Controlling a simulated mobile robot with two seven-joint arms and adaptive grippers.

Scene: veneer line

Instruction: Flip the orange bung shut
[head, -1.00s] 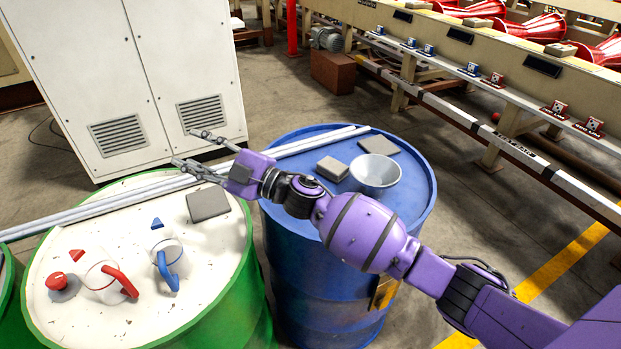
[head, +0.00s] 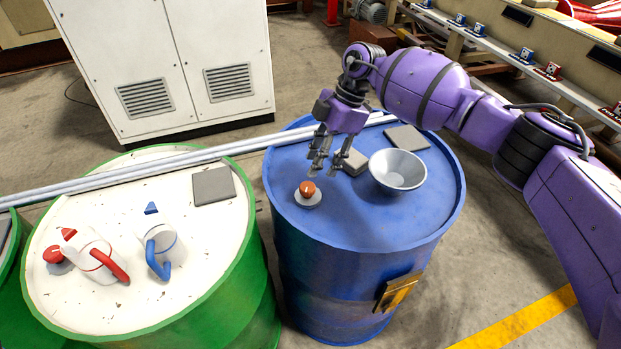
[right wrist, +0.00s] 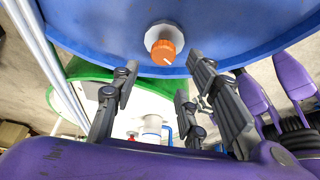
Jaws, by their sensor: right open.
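The orange bung (head: 307,188) sits on a round grey base on top of the blue drum (head: 335,225), near its left front edge. It also shows in the right wrist view (right wrist: 165,50), just beyond the fingertips and roughly between them. I cannot tell whether its cap is tilted. My right gripper (head: 326,170) is open and empty, pointing down, just behind and right of the bung and apart from it. The gripper also shows in the right wrist view (right wrist: 160,72) with its fingers spread. My left gripper is not in view.
A grey bowl (head: 398,171), a grey block (head: 350,160) and a flat grey plate (head: 407,138) are on the blue drum. Grey rods (head: 200,156) cross behind. A green drum (head: 215,265) at left bears red and blue fittings. The drum top in front is clear.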

